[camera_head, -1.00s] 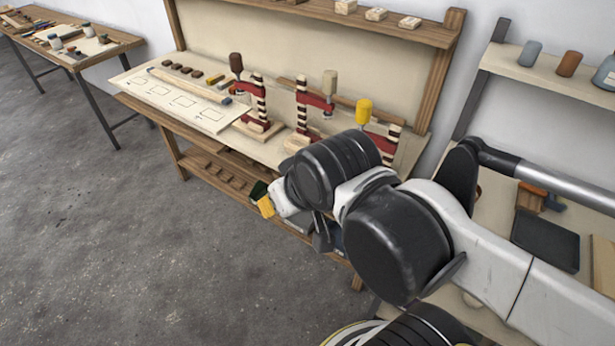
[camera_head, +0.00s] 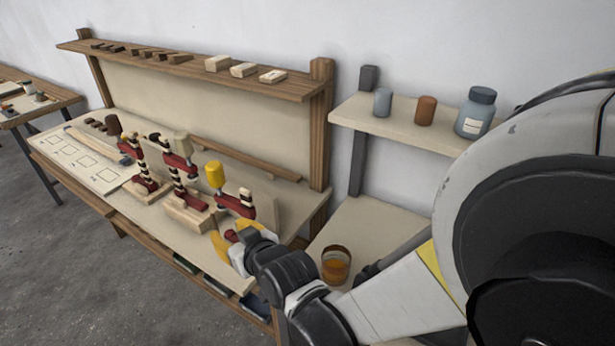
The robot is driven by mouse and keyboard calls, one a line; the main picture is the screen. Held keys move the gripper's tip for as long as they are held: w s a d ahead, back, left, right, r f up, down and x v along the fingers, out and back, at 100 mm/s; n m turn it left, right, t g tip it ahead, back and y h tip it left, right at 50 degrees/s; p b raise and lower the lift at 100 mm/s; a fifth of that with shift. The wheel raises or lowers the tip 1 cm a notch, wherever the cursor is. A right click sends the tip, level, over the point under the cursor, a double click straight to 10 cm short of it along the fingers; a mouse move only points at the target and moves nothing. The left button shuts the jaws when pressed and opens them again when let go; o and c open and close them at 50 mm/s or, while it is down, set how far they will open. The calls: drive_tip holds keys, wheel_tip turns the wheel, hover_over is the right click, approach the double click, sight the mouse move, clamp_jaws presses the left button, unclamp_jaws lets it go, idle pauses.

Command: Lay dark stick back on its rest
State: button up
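My gripper (camera_head: 232,238) is at the front right of the workbench, beside the base of the clamp with the yellow handle (camera_head: 215,174). Its yellow fingers appear spread, with a gap between them. A small dark red part shows in that gap; I cannot tell whether it belongs to the clamp behind. I cannot make out a dark stick for certain, nor its rest. A long pale stick (camera_head: 92,143) lies on the white sheet (camera_head: 80,160).
An upper shelf (camera_head: 200,75) holds wooden blocks. At right are a shelf with jars (camera_head: 475,112) and an amber cup (camera_head: 336,265). My arm hides the right side.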

sight(214, 220)
drive_tip(key=b+x, duration=0.1)
drive_tip(key=x, duration=0.4)
drive_tip(key=shift+a+f, duration=0.3)
drive_tip(key=shift+a, duration=0.05)
drive_tip(key=b+x, duration=0.1)
drive_tip(key=x, duration=0.1)
drive_tip(key=b+x, duration=0.1)
drive_tip(key=x, duration=0.2)
drive_tip(key=shift+w+a+r+b, duration=0.1)
drive_tip(key=shift+w+a+b, duration=0.05)
drive_tip(key=shift+w+b, duration=0.25)
drive_tip(key=shift+r, duration=0.15)
clamp_jaws()
